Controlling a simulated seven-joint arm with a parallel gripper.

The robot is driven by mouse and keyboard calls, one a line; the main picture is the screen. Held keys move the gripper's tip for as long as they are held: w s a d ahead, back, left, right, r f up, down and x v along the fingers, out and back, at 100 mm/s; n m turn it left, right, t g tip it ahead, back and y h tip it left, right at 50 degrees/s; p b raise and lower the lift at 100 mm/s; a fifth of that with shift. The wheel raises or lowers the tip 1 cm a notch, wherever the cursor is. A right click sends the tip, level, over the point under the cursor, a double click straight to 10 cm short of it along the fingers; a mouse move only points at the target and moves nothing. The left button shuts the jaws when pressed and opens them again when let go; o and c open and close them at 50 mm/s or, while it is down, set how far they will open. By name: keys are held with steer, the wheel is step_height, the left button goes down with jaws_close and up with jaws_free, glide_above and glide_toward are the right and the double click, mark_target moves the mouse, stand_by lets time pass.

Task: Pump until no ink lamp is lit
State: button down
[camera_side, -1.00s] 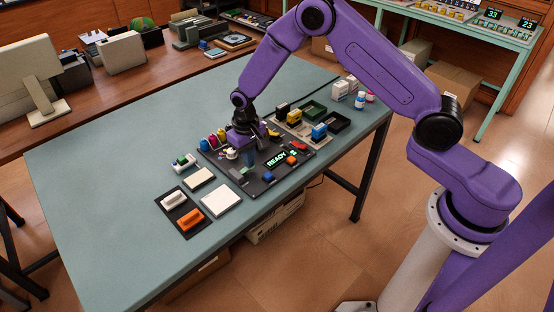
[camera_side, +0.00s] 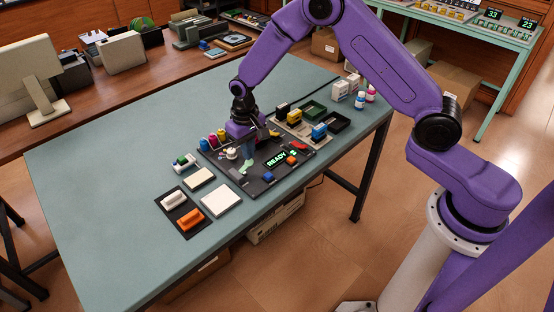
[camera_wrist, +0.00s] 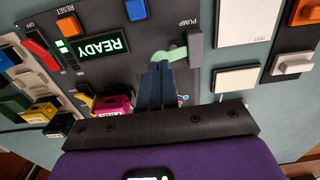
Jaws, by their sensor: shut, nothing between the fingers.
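The dark panel (camera_side: 268,178) carries a lit green READY display (camera_wrist: 97,46), which also shows in the side view (camera_side: 277,159). The pump lever (camera_wrist: 174,54), pale green beside a grey block (camera_wrist: 195,48), sits by the PUMP label; it shows in the side view (camera_side: 246,169). My gripper (camera_wrist: 161,64) is shut and empty, fingers pointing down, its tips right at the lever; whether they touch it I cannot tell. In the side view my gripper (camera_side: 248,157) is low over the panel. I cannot tell which are ink lamps.
A blue button (camera_wrist: 137,10), an orange RESET button (camera_wrist: 68,25) and a red switch (camera_wrist: 36,38) are on the panel. The table's left part is clear.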

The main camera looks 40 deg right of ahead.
steer(key=shift+f, duration=1.6)
steer(key=shift+r, duration=1.6)
steer(key=shift+f, duration=1.7)
steer(key=shift+r, duration=1.7)
steer(key=shift+r, duration=0.1)
step_height(320, 180, up, 7)
stand_by(0.3)
